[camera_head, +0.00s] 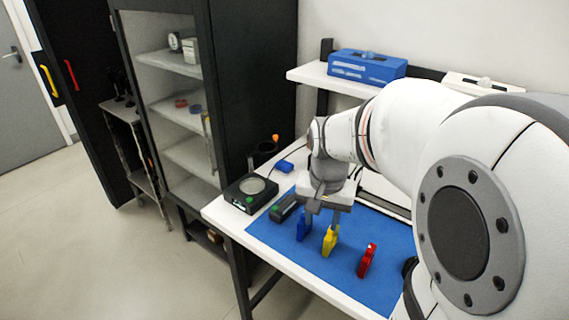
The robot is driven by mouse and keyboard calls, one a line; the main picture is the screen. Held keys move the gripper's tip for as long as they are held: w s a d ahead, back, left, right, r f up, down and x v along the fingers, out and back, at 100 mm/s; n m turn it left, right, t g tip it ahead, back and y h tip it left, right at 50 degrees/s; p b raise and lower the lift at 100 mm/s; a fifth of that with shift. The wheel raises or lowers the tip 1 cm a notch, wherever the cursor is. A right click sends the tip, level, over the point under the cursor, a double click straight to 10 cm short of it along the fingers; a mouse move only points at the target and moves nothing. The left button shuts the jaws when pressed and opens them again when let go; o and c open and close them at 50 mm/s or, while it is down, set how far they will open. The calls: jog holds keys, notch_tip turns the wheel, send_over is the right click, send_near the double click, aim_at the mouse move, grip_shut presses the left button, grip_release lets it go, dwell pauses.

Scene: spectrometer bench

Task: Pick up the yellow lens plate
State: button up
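The yellow lens plate (329,241) stands upright on the blue mat (283,243), between the blue lens plate (303,229) on its left and the red lens plate (367,260) on its right. My gripper (321,217) points down just above and behind the blue and yellow plates. Its two fingers look spread apart, with nothing seen between them. One finger is near the top of the yellow plate; I cannot tell whether it touches.
A black device with a round grey top (251,190) stands at the table's left, beside a dark block (285,208) and a small blue item (285,166). A shelf behind holds a blue case (366,67). A tall cabinet (241,85) stands left. The mat's front is clear.

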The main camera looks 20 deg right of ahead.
aim_at(331, 238)
jog(key=w+d+m, duration=0.2)
jog(key=d, duration=0.1)
jog(key=w+d+p, duration=0.1)
jog(key=shift+d+f+m+g, duration=0.25)
jog(key=shift+d+m+g, duration=0.1)
jog(key=shift+m+g, duration=0.05)
jog(key=shift+d+f, duration=0.15)
jog(key=shift+f, duration=0.1)
notch_tip(331, 238, down, 7)
jog(key=shift+w+f+p, duration=0.15)
jog(key=shift+f+p, duration=0.05)
jog(key=shift+p, duration=0.3)
grip_shut()
